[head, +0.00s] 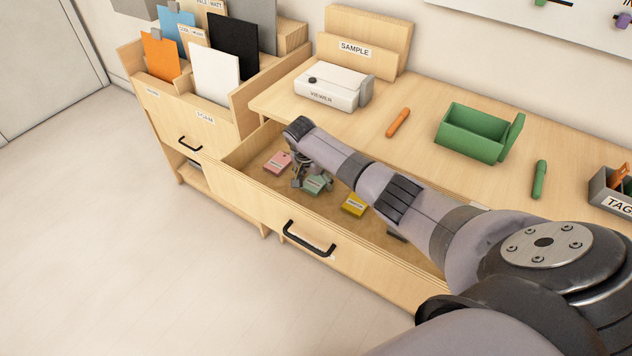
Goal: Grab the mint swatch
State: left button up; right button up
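The mint swatch (314,187) is a small green labelled piece inside the open drawer, between a pink swatch (277,162) and a yellow swatch (355,204). My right gripper (308,183) reaches down into the drawer from above, its dark fingers right at the mint swatch and partly covering it. The fingers are small and partly hidden by my wrist and arm, so I cannot tell whether they are open or closed on it. My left gripper is not in view.
The pulled-out drawer (362,256) has a black handle (308,240) and raised walls. On the desk above are a white viewer box (333,89), an orange marker (398,122), a green open box (470,133) and a green marker (539,179). The floor at left is clear.

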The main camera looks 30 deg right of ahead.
jog(key=shift+s+f, duration=0.15)
jog(key=shift+s, duration=0.1)
jog(key=c, duration=1)
